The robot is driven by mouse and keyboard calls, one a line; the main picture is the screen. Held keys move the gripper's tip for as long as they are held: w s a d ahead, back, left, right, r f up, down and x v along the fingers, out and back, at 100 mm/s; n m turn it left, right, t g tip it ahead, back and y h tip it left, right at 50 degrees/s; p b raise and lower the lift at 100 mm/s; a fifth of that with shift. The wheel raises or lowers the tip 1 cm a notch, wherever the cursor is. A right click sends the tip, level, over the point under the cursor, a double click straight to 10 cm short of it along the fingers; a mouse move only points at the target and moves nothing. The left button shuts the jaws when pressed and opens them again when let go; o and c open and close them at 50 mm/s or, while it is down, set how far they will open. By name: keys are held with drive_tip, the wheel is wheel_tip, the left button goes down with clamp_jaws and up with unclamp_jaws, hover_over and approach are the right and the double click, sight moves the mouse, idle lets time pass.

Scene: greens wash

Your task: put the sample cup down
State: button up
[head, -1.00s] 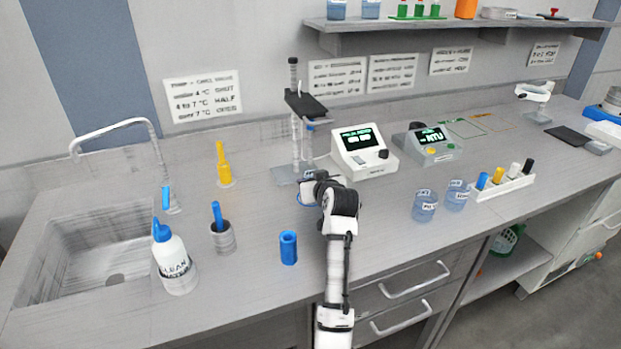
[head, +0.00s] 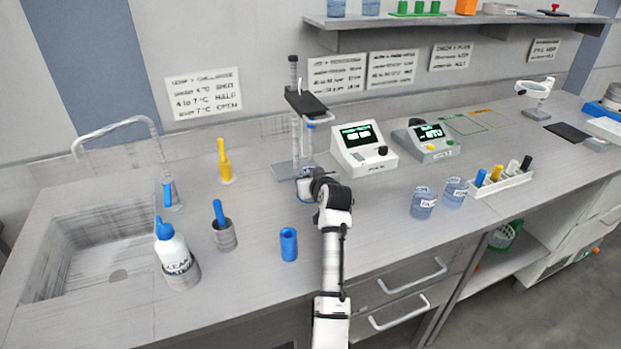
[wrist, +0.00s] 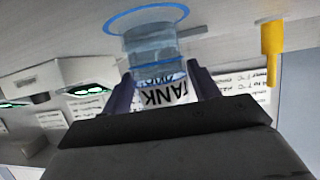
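The sample cup is clear blue with a label reading TANK, and it shows in the wrist view (wrist: 157,68). My gripper (wrist: 162,84) has one dark finger on each side of the cup and appears shut on it. The wrist view is upside down, with the counter at the top. A blue ring (wrist: 128,22) on the counter surrounds the cup's base in that view. I cannot tell whether the base touches the counter. In the head view my gripper (head: 306,187) is low over the counter, in front of a stand, and mostly hides the cup.
The stand (head: 296,120) is close behind my gripper, with a white meter (head: 362,150) to its right. A blue cylinder (head: 288,244) stands in front, left of my arm. Two other labelled cups (head: 423,203) (head: 454,192) stand to the right. A yellow tool (head: 224,162) stands left.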

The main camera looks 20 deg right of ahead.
drive_tip(key=shift+o, duration=1.1)
drive_tip(key=shift+r, duration=0.2)
drive_tip(key=b+v, duration=0.4)
drive_tip(key=v, duration=0.8)
